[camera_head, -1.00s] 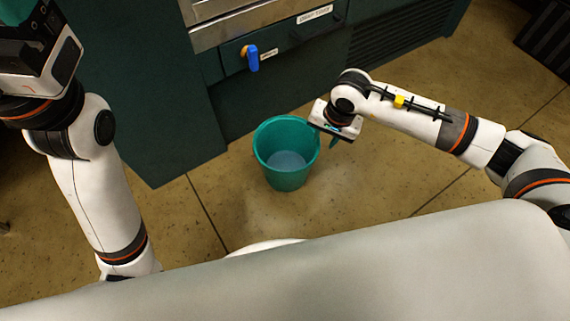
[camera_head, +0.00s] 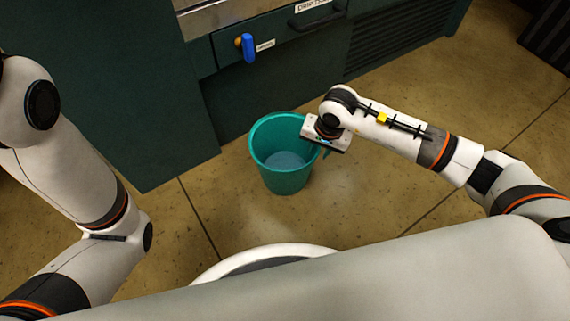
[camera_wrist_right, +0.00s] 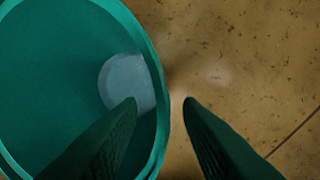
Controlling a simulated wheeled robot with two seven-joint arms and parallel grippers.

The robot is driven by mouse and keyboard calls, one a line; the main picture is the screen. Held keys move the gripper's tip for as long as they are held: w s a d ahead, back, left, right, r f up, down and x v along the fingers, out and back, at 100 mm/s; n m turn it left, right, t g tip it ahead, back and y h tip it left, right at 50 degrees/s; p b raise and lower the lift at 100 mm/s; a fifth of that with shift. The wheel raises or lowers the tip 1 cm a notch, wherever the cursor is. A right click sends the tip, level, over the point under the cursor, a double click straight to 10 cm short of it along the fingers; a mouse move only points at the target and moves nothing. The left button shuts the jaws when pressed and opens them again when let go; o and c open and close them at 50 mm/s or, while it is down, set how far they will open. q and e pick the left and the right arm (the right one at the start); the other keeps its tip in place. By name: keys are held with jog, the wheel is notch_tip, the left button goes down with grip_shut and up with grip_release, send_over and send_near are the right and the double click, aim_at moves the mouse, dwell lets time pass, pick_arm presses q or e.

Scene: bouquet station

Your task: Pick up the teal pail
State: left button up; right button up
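The teal pail (camera_head: 284,180) stands upright on the floor in front of the dark green cabinet. A pale round patch shows at its bottom. My right gripper (camera_head: 325,151) is at the pail's right rim in the head view, pointing down, with its fingers mostly hidden under the wrist. In the right wrist view the right gripper (camera_wrist_right: 160,102) is open. One finger overlaps the inside of the pail (camera_wrist_right: 45,75) and the other is over the floor, with the rim between them. I cannot tell whether either finger touches. My left arm shows at left, its gripper out of view.
The green cabinet (camera_head: 265,95) stands close behind the pail, with a blue-handled tap (camera_head: 248,48) above it. A white round rim (camera_head: 215,268) shows at the bottom. The floor (camera_head: 400,180) right of the pail is clear.

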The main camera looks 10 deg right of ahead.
jog(key=f, duration=0.1)
jog(key=f+b, duration=0.1)
jog(key=shift+w+a+f, duration=0.1)
jog(key=shift+w+f, duration=0.1)
jog(key=shift+f, duration=0.15)
jog(key=shift+r, duration=0.1)
jog(key=shift+c, duration=0.2)
grip_shut()
dwell(0.8)
jog(key=shift+r, duration=0.2)
